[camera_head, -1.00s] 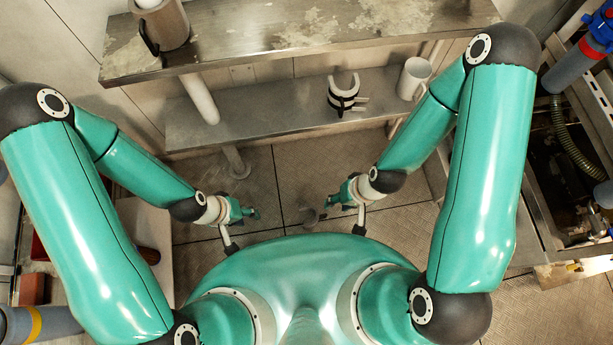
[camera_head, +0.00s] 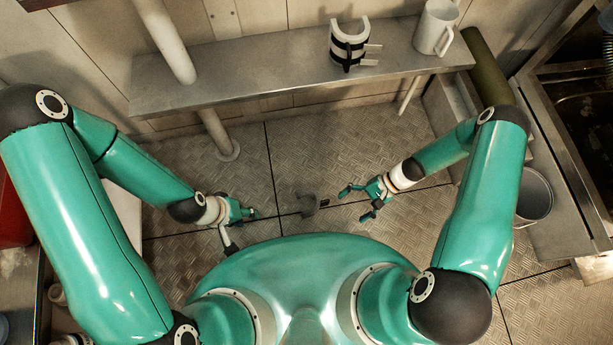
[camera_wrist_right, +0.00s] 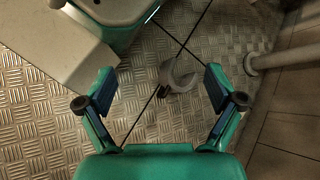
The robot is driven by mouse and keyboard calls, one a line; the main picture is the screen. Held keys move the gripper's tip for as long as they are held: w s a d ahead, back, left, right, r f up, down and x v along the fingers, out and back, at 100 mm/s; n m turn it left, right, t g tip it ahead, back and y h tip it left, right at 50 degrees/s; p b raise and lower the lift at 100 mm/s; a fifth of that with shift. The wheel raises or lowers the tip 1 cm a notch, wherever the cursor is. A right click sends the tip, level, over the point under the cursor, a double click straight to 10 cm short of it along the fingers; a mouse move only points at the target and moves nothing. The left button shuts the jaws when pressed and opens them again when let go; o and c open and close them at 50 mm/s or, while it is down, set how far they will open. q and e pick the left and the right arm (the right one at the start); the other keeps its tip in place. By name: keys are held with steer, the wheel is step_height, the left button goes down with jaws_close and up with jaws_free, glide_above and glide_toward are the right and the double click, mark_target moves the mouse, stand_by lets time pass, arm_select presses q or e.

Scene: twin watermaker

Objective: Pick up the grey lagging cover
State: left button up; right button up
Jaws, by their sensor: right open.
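The grey lagging cover (camera_head: 307,205) lies on the patterned floor, between my two grippers in the head view. In the right wrist view it is a dull grey C-shaped piece (camera_wrist_right: 178,77), with its opening facing up in the picture. My right gripper (camera_head: 358,202) is open and empty, to the right of the cover and apart from it. In the right wrist view the cover shows between and beyond the spread fingers (camera_wrist_right: 160,92). My left gripper (camera_head: 247,212) is left of the cover, apart from it; its finger opening is too small to tell.
A steel shelf (camera_head: 270,68) runs along the wall. On it stand a pale C-shaped cover with black straps (camera_head: 348,45) and a white mug (camera_head: 436,28). A bucket (camera_head: 535,195) stands at the right. A white post (camera_head: 218,135) meets the floor. Floor around the cover is clear.

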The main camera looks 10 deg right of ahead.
steer(key=w+d+f+m+t+y+b, duration=0.1)
steer(key=d+f+m+t+y+b, duration=0.15)
steer(key=f+b, duration=0.5)
steer(key=w+d+f+m+t+y+b, duration=0.25)
steer(key=d+f+b, duration=0.2)
steer(key=f, duration=0.55)
steer(key=shift+n, duration=0.3)
steer(key=b+x, duration=0.1)
steer(key=x, duration=1.1)
steer(key=shift+s, duration=0.2)
steer(key=shift+w+b+x, duration=0.15)
steer(key=shift+b+x, duration=0.3)
steer(key=shift+x, duration=0.85)
steer(key=shift+w+b+x, duration=0.2)
steer(key=shift+b+x, duration=0.25)
steer(key=shift+x, duration=0.85)
steer(key=shift+r, duration=0.1)
steer(key=c, duration=0.9)
arm_select(q)
step_height(320, 180, down, 18)
arm_select(e)
steer(key=shift+s, duration=0.15)
jaws_close()
